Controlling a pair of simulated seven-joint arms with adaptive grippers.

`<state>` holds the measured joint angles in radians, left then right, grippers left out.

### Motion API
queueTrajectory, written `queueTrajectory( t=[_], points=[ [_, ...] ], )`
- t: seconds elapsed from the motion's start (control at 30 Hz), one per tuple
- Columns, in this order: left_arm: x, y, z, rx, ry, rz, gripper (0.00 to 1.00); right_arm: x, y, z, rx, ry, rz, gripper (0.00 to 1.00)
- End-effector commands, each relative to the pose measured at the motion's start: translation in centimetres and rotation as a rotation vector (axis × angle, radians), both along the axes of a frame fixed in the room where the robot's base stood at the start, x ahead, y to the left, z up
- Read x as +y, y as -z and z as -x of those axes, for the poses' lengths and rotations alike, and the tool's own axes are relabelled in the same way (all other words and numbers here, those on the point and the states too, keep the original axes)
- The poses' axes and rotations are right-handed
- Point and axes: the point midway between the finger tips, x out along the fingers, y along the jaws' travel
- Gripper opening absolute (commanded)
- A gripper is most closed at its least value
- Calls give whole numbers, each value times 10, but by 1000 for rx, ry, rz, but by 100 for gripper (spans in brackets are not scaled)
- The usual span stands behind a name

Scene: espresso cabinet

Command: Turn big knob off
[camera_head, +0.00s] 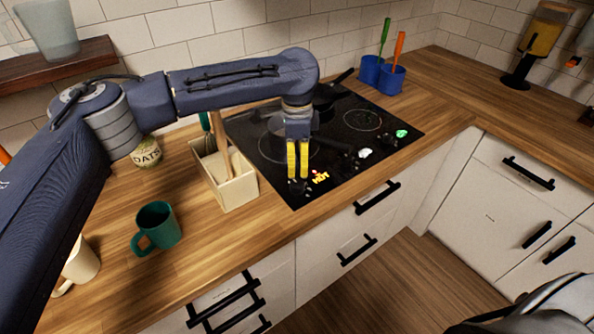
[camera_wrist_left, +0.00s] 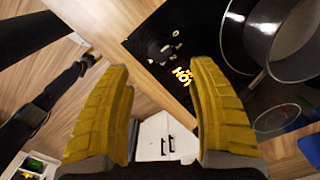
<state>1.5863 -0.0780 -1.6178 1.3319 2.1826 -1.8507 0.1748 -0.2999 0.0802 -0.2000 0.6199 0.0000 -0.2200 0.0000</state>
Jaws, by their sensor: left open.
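The black cooktop (camera_head: 397,146) is set in the wooden counter, with dark knobs along its front edge. A dark knob (camera_head: 299,188) sits at its near-left corner, just below my left gripper's fingertips. Dark knobs (camera_wrist_left: 162,50) also show in the left wrist view, beyond the fingers. An orange-yellow "HOT" sign (camera_head: 320,177) glows beside the near-left knob; it also shows in the left wrist view (camera_wrist_left: 182,76). My left gripper (camera_head: 298,177) points down over the front left of the cooktop, yellow fingers apart and empty. Contact with the knob cannot be told. My right gripper is not in view.
A pot (camera_wrist_left: 290,38) stands on the cooktop beside my left gripper, and a dark pan (camera_head: 330,97) is behind. A cream utensil box (camera_head: 234,188) stands close on the left. A green mug (camera_head: 158,228) is further left. Counter at right is mostly clear.

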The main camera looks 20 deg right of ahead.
Motion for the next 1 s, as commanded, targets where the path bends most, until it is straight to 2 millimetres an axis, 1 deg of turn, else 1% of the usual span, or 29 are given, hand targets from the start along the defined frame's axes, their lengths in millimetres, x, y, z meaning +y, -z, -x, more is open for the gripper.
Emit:
queueTrajectory(
  t=[0.1, 0.23, 0.77, 0.83, 0.87, 0.93, 0.97, 1.0],
  points=[
    [0, -12, -1, -1, 0, -1, 59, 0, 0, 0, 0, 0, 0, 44],
    [0, -19, 0, 0, 0, 0, 59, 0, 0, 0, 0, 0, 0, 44],
    [0, -22, 0, 0, 0, 2, 59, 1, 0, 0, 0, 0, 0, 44],
    [1, -26, -2, 1, 6, 14, 59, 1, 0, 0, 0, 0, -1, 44],
    [2, -29, -3, 2, 12, 26, 59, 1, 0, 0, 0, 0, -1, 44],
    [5, -42, -8, 0, 39, 74, 59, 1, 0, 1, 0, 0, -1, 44],
    [7, -50, -11, -3, 55, 103, 59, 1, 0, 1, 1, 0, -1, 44],
    [10, -64, -15, -10, 83, 150, 59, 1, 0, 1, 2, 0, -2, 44]
  ],
)
